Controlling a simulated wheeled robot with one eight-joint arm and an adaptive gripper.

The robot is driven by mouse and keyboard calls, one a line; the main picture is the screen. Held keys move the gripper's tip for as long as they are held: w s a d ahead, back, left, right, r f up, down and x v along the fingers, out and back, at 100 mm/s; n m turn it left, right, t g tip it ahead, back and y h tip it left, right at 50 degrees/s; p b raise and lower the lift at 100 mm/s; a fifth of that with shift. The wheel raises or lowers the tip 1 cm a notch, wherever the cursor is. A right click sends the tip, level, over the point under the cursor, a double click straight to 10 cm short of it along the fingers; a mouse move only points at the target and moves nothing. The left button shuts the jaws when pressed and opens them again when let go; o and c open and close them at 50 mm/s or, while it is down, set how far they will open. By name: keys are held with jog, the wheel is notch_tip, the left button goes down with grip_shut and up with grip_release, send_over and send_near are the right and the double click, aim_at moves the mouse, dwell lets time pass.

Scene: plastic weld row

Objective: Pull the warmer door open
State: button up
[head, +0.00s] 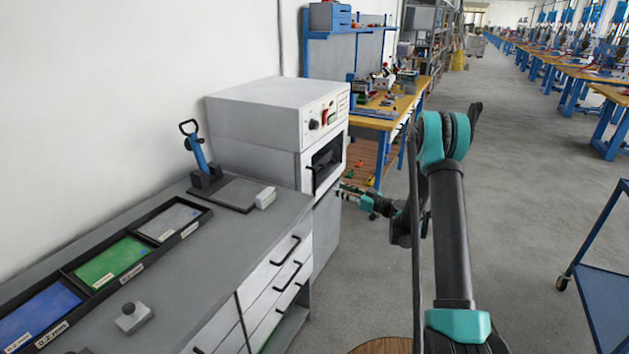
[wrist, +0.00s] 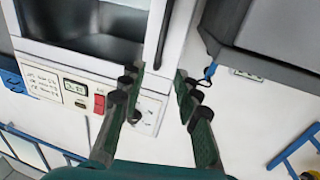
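The warmer (head: 255,115) is a white box with a control panel and red switch, standing against the wall. Its door (head: 327,163) has a dark window and looks shut, with a dark handle (head: 312,180) at its left side. In the wrist view, the door window (wrist: 85,25) is at upper left. A thin dark bar, seemingly the handle (wrist: 165,35), runs down toward the gap between my fingertips. My gripper (head: 343,190) is in front of the warmer, its fingers apart and empty in the wrist view (wrist: 157,78). I cannot tell whether it touches the door.
A grey counter (head: 220,230) with drawers, a lever tool (head: 199,155) and coloured sheet trays (head: 110,262) stands left of the warmer. A wooden workbench (head: 390,115) is behind it. A blue cart (head: 605,290) is at right.

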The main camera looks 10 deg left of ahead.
aim_at(315, 179)
jog(key=x, duration=1.4)
jog(key=shift+w, duration=0.1)
grip_shut()
